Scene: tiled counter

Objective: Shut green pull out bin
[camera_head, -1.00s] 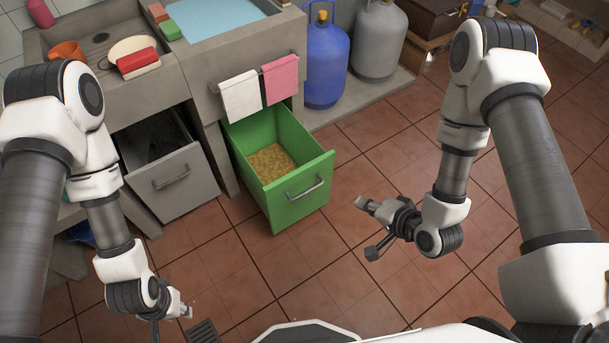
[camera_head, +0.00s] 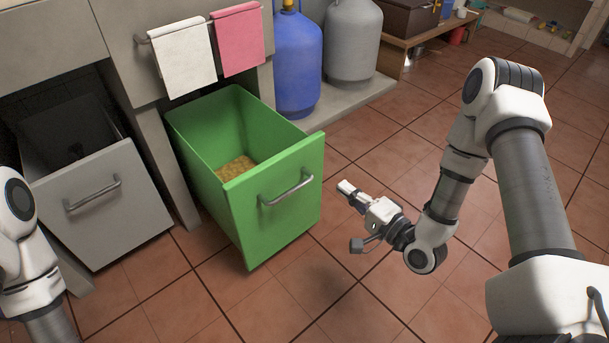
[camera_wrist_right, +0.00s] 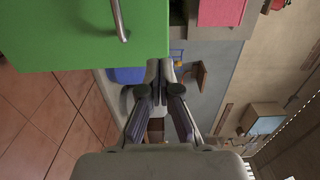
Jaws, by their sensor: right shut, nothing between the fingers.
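The green pull-out bin (camera_head: 240,215) stands pulled out from under the counter, with yellowish contents at its bottom. Its front panel carries a metal bar handle (camera_head: 287,189). My right gripper (camera_head: 345,187) is shut and empty, in front of the bin and a little to the right of its front panel, apart from it. In the right wrist view the shut fingers (camera_wrist_right: 158,80) point past the edge of the green front panel (camera_wrist_right: 70,30), which fills the upper left. Of my left arm only a link shows at the left edge; its gripper is out of view.
A grey pull-out bin (camera_head: 110,205) also stands open on the left. A white towel (camera_head: 185,60) and a pink towel (camera_head: 238,40) hang on a rail above. Blue (camera_head: 297,65) and grey (camera_head: 352,40) gas cylinders stand behind. Tiled floor in front is clear.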

